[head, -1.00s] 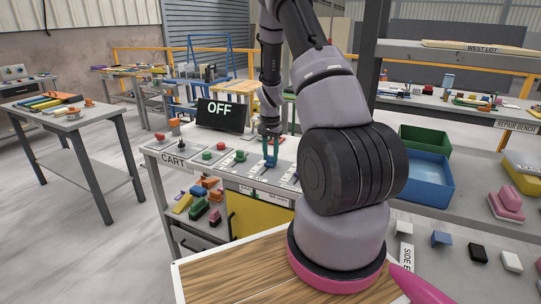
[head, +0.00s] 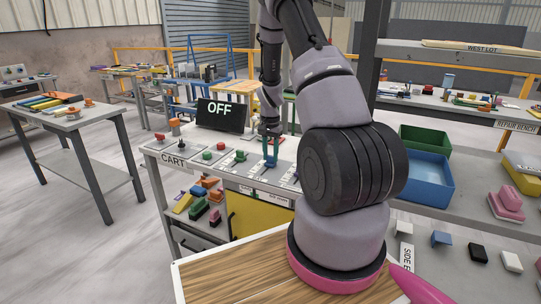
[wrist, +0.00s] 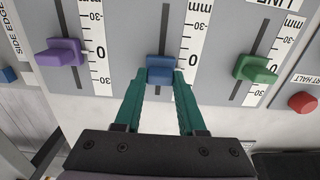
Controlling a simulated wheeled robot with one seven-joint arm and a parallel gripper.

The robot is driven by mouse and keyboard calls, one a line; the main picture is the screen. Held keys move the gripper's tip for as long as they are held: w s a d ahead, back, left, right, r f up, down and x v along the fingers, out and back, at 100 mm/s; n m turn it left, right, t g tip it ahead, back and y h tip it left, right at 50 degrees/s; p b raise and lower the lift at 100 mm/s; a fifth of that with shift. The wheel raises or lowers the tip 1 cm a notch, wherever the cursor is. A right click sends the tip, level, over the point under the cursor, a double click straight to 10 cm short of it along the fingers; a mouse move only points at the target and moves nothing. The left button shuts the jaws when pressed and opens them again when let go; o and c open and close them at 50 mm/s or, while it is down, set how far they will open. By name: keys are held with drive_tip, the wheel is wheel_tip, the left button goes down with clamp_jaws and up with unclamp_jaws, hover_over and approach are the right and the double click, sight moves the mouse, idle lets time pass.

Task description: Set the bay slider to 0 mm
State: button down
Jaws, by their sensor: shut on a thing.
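My gripper (wrist: 158,100) has its teal fingers shut on the blue slider knob (wrist: 161,70) in the wrist view. The knob sits on a dark vertical slot, close beside the 0 of the mm scale (wrist: 192,60) to its right. I cannot read a name for this slider. A purple knob (wrist: 60,53) on its own slot is to the left and a green knob (wrist: 256,69) to the right.
A dark display (head: 220,114) reading OFF stands at the back of the cart (head: 165,152). Red and green buttons sit left of my gripper. A red button (wrist: 302,102) shows at the wrist view's right. Blue and green bins (head: 427,178) stand to the right.

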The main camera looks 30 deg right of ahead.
sight(269, 164)
drive_tip(key=shift+s+a, duration=0.45)
drive_tip(key=shift+a, duration=0.2)
drive_tip(key=shift+c, duration=2.4)
unclamp_jaws()
drive_tip(key=shift+r, duration=0.1)
wheel_tip(269, 164, up, 11)
